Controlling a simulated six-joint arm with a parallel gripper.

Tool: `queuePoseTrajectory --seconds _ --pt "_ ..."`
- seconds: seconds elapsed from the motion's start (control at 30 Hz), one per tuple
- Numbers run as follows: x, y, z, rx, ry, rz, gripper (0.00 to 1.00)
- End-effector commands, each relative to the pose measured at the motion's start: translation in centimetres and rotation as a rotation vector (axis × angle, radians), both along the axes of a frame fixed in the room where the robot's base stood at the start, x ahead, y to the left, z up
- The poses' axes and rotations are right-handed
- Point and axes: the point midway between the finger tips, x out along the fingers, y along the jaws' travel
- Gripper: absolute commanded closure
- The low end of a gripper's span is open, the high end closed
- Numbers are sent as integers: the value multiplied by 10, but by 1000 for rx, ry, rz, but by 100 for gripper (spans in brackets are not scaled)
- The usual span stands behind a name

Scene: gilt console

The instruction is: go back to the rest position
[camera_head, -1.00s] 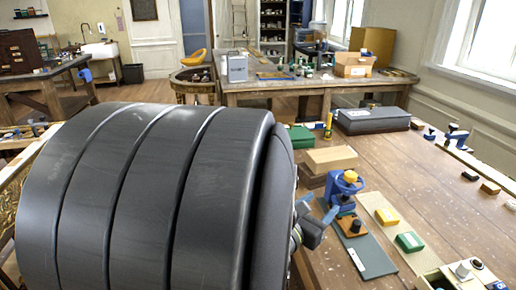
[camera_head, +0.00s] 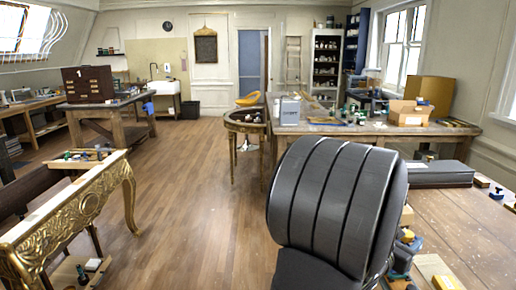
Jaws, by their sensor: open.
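The dark ribbed link of my own arm (camera_head: 335,205) fills the lower right middle of the head view. It stands in front of the workbench's left end. My gripper does not show; it may be hidden behind this link. No object shows in its grasp.
A wooden workbench (camera_head: 460,235) is at the right, with a blue tool with an orange top (camera_head: 403,258), a yellow block (camera_head: 447,283) and a grey case (camera_head: 438,173). A gilt console (camera_head: 85,212) stands at the left. The wooden floor (camera_head: 190,215) between is open.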

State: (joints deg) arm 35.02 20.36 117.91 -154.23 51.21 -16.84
Motion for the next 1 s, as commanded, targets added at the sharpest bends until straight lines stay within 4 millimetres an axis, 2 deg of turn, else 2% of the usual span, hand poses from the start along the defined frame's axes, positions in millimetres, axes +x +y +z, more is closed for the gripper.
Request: queuePoseTrajectory --seconds 0.2,0.63,0.77,1.0 --pt "10 -14 0 0 0 0 45" --pt "10 -13 0 0 0 1 45" --pt "3 -3 1 -1 -1 2 45" --pt "-22 33 1 0 -2 3 45"
